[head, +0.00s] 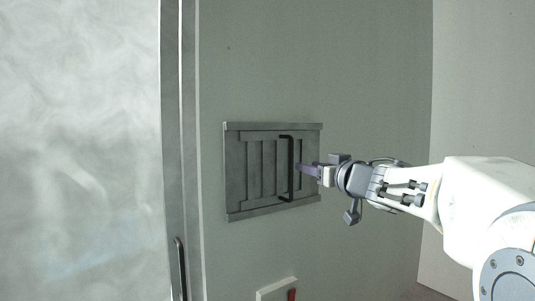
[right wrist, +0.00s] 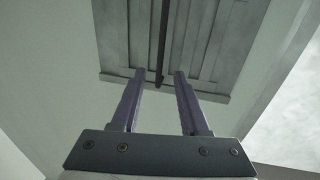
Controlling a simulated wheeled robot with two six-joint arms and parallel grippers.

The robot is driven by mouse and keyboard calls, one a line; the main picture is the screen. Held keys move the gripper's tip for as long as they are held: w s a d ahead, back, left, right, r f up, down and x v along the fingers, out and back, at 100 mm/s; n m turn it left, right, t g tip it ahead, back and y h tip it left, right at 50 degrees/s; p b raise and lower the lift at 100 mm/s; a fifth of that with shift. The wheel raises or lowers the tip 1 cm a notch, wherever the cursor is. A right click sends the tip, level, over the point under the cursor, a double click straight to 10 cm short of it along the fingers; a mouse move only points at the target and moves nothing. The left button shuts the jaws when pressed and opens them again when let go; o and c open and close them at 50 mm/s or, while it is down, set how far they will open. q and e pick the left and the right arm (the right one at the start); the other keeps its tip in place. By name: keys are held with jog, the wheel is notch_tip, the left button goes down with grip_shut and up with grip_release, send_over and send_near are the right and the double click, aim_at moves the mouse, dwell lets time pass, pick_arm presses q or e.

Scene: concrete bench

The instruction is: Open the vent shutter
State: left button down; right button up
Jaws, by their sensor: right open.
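The vent shutter (head: 262,170) is a grey metal panel with vertical slats, set in rails on the pale green wall. Its dark bar handle (head: 290,170) stands upright on the right part of the panel. My right gripper (head: 303,169) is at the handle's right side in the head view, its jaws pointing at it. In the right wrist view the two purple fingers (right wrist: 158,78) are apart, and the handle (right wrist: 163,45) runs between their tips. They do not appear closed on it. The shutter (right wrist: 195,45) fills the top of that view. My left gripper is not in view.
A large grey metal door (head: 80,150) with a dark vertical handle (head: 180,268) stands at the left. A small white box (head: 274,290) with a red part is on the wall below the shutter.

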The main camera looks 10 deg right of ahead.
aim_at(292, 163)
jog(key=w, duration=0.3)
jog(key=w+a+p, duration=0.1)
jog(key=w, duration=0.6)
jog(key=shift+a+f, duration=0.1)
jog(key=shift+a, duration=0.2)
grip_shut()
dwell(0.9)
